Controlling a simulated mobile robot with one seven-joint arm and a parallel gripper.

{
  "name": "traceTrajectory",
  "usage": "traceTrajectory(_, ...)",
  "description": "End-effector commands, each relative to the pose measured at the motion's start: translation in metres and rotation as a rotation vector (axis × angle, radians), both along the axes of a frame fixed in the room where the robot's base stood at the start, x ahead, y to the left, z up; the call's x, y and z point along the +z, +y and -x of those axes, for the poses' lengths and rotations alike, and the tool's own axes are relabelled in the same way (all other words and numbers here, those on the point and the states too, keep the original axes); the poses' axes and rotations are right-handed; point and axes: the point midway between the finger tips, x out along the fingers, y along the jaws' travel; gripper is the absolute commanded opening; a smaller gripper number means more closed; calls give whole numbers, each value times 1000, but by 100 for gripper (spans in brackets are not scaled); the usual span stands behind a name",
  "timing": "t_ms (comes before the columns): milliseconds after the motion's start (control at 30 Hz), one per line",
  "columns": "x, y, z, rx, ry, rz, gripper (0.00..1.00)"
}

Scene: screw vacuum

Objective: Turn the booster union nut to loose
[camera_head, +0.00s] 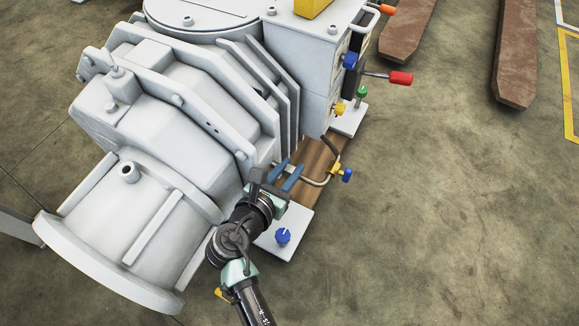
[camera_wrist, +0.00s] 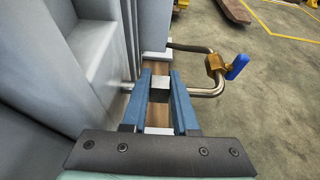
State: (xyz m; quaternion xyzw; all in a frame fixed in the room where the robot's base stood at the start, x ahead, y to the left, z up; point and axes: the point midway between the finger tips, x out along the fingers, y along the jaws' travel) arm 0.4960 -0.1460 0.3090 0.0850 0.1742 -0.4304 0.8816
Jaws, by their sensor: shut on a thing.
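The booster union nut (camera_wrist: 160,82) looks like a bright metal block on a thin bent pipe (camera_wrist: 206,91) beside the large grey pump. My gripper (camera_wrist: 160,73) has its two blue fingers on either side of the nut, shut on it. In the head view, my gripper (camera_head: 293,166) reaches in from below beside the pump, its fingers at the pipe (camera_head: 318,182). The nut is too small and covered to make out there. The nut's lower side and threads are hidden, so I cannot tell how far it is turned.
A brass valve (camera_wrist: 216,64) with a blue handle (camera_wrist: 237,67) sits on the pipe to the right of the fingers. The pump (camera_head: 150,215) fills the left. A blue knob (camera_head: 283,236) stands on the base plate. Open floor (camera_head: 440,220) lies to the right.

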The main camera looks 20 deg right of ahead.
Motion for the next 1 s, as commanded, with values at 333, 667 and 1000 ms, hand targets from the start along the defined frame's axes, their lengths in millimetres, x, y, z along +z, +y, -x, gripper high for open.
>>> traceTrajectory(333,-5,1,1,2,-73,98,0)
traceTrajectory(667,-10,4,2,3,-243,313,0)
traceTrajectory(1000,-6,5,3,3,-400,517,0)
